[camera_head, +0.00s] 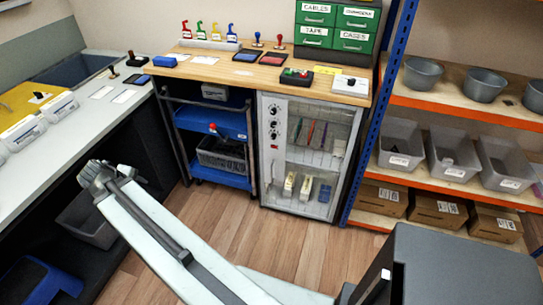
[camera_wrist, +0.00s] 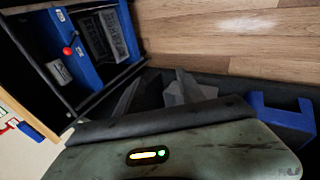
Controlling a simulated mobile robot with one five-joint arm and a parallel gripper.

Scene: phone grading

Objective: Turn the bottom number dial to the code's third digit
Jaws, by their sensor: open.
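The glass-fronted cabinet (camera_head: 262,180) stands under the wooden counter in the head view. Its left panel carries a column of dark round dials. The bottom dial (camera_head: 274,135) sits just above a small red button; its number is too small to read. No code is readable in either view. My gripper (camera_head: 98,174) is at the far left end of my raised arm, well left of the cabinet and apart from the dials. In the wrist view my gripper (camera_wrist: 155,88) is open, with nothing between its fingers. That view does not show the dials.
A blue-shelved trolley (camera_head: 215,122) stands just left of the cabinet and also shows in the wrist view (camera_wrist: 65,50). A white worktop (camera_head: 90,120) is at left. Orange shelving (camera_head: 460,115) with grey bins is at right. Wooden floor (camera_head: 290,240) lies clear before the cabinet.

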